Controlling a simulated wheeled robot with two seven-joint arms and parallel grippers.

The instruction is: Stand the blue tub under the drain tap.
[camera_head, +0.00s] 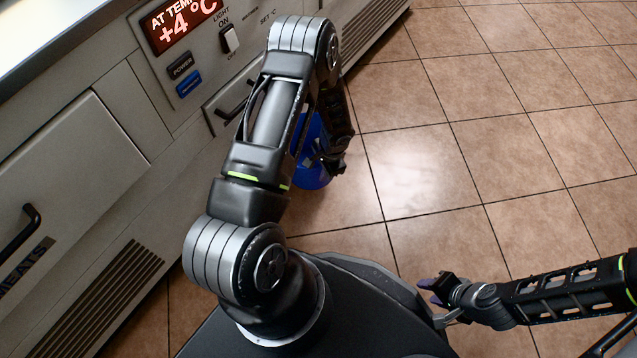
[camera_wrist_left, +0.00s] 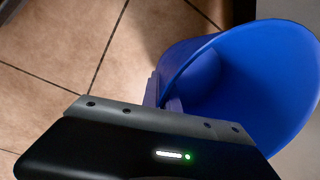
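The blue tub (camera_head: 312,165) is beside the white cabinet, mostly behind my left forearm in the head view. In the left wrist view the tub (camera_wrist_left: 240,85) fills the right side, its open mouth showing. My left gripper (camera_head: 335,168) is at the tub's wall. In the left wrist view its fingers (camera_wrist_left: 168,92) meet the near edge of the tub and look closed on it. I cannot tell whether the tub touches the floor. My right gripper (camera_head: 436,289) is away from the tub near my base, small and partly hidden. No drain tap shows in either view.
A white cabinet (camera_head: 75,150) with a red temperature display (camera_head: 182,22), a blue switch (camera_head: 189,83), dark handles (camera_head: 20,230) and vent slots (camera_head: 105,290) runs along the left. The tiled floor (camera_head: 480,130) to the right is clear.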

